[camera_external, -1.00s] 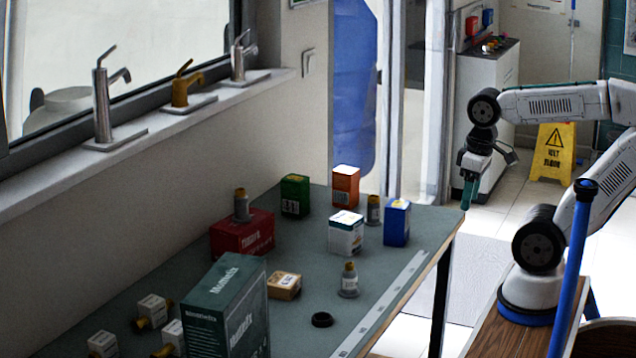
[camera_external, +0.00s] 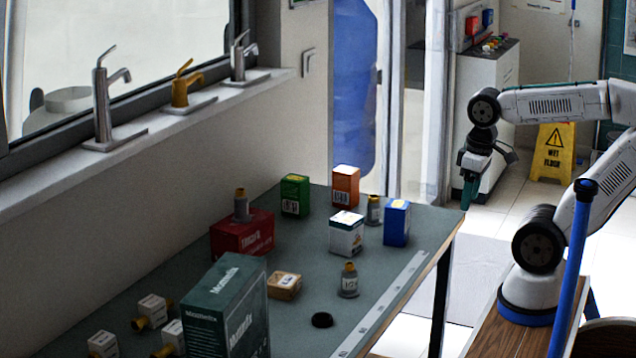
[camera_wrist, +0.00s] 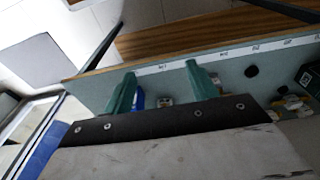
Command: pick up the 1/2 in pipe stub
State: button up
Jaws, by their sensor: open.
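Several grey pipe stubs with tan tops are on the workbench (camera_external: 300,258). One stub (camera_external: 349,282) stands upright near the front edge; its label seems to read 1/2, but it is small. A third stub (camera_external: 374,211) stands behind the blue box (camera_external: 397,223) and is partly hidden. My gripper (camera_external: 469,195) is open and empty, pointing down beyond the bench's right end, apart from every stub. The wrist view shows its two green fingers (camera_wrist: 160,70) spread above the bench edge.
A white box (camera_external: 346,233), orange box (camera_external: 345,186), green box (camera_external: 295,195) and tan box (camera_external: 284,286) stand around the stubs. A tall dark green box (camera_external: 228,310) stands at the front. The bench's right corner is clear.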

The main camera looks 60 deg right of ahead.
jog(key=n, duration=0.4)
send_near(350, 269)
jog(key=f, duration=0.1)
jog(key=d+f, duration=0.1)
jog(key=f, duration=0.3)
jog(key=shift+w+d+f, duration=0.15)
jog(key=shift+w+d, duration=0.1)
jog(key=shift+d, duration=0.05)
jog(key=shift+n+y, duration=0.3)
jog(key=f, duration=0.2)
jog(key=w+f, duration=0.1)
jog(key=f, duration=0.2)
jog(key=a+f, duration=0.1)
jog(key=f, duration=0.1)
jog(key=shift+w+f, duration=0.2)
jog(key=shift+f, duration=0.05)
grip_shut()
